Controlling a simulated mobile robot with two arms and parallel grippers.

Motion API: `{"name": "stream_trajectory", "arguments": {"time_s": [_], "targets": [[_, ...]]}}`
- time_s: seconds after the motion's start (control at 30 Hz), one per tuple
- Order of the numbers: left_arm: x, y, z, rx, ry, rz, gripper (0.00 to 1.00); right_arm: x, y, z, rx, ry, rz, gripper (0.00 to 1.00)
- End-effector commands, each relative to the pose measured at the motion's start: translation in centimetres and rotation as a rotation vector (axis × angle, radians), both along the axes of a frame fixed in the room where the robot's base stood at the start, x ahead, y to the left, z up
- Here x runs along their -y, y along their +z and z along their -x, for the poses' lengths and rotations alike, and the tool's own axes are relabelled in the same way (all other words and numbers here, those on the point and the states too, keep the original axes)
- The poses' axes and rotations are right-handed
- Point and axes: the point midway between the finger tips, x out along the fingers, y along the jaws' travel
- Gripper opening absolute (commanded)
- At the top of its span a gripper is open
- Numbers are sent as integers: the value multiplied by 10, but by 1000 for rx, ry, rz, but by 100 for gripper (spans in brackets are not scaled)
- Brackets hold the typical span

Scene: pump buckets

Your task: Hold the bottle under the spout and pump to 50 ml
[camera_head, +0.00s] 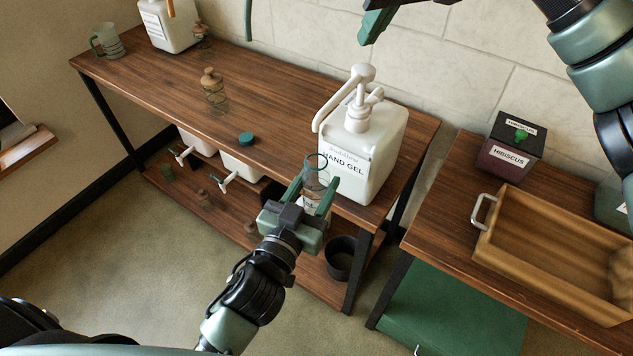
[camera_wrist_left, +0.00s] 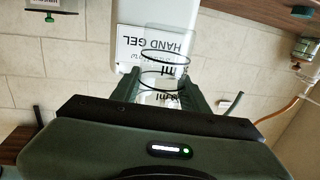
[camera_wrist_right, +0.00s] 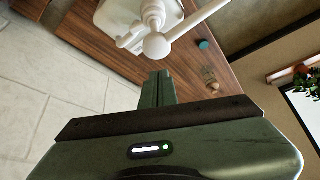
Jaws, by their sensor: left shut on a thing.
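The white HAND GEL jug (camera_head: 375,150) stands on the wooden bench, its pump head (camera_head: 361,74) raised and its spout (camera_head: 325,108) curving out to the left. My left gripper (camera_head: 317,190) is shut on a clear bottle (camera_head: 315,170) with dark rings. The bottle's open mouth shows just below the spout tip, in front of the jug. In the left wrist view the bottle (camera_wrist_left: 163,72) has ml markings; I cannot tell whether it holds gel. My right gripper (camera_head: 372,26) is above the pump head, fingers together and empty; in the right wrist view the fingers (camera_wrist_right: 158,88) point towards the pump (camera_wrist_right: 156,45).
A teal cap (camera_head: 246,139) and a corked bottle (camera_head: 213,92) stand left on the bench. Another white jug (camera_head: 168,28) and a mug (camera_head: 106,42) are at its far end. A HIBISCUS box (camera_head: 515,148) and wooden tray (camera_head: 550,252) are on the right table.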

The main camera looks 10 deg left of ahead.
Motion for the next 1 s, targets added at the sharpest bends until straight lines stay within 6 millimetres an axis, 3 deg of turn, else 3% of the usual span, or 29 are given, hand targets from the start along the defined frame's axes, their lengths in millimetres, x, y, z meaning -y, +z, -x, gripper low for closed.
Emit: {"name": "stream_trajectory", "arguments": {"time_s": [0.3, 1.0], "targets": [[0, 0, 0, 0, 0, 0, 6, 0, -26, 0, 1, 2, 0, 0], [0, 0, 0, 0, 0, 0, 6, 0, -27, 0, 2, 0, 0, 0]]}}
